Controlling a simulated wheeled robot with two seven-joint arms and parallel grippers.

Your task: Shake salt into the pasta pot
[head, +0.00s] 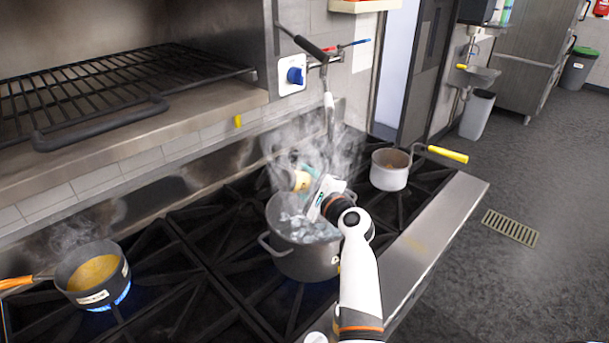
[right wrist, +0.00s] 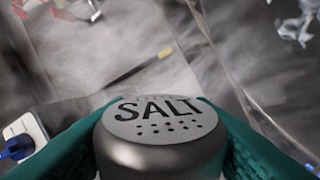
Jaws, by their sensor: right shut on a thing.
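The pasta pot (head: 300,262) is a large grey pot on the stove, with bubbling water and steam rising from it. My right gripper (head: 312,180) is over the pot in the head view, partly veiled by steam. It is shut on the salt shaker (head: 299,181), which looks tilted above the pot's opening. In the right wrist view the salt shaker (right wrist: 160,135) sits between the green finger pads, its holed grey lid marked SALT facing the camera. Whether salt is falling cannot be seen. My left gripper is not in view.
A small pan (head: 93,276) with yellow contents stands over a blue flame at the left. A white saucepan (head: 390,175) with a yellow handle stands behind right of the pot. A faucet (head: 329,105) hangs behind the pot. An oven rack (head: 100,90) juts out upper left.

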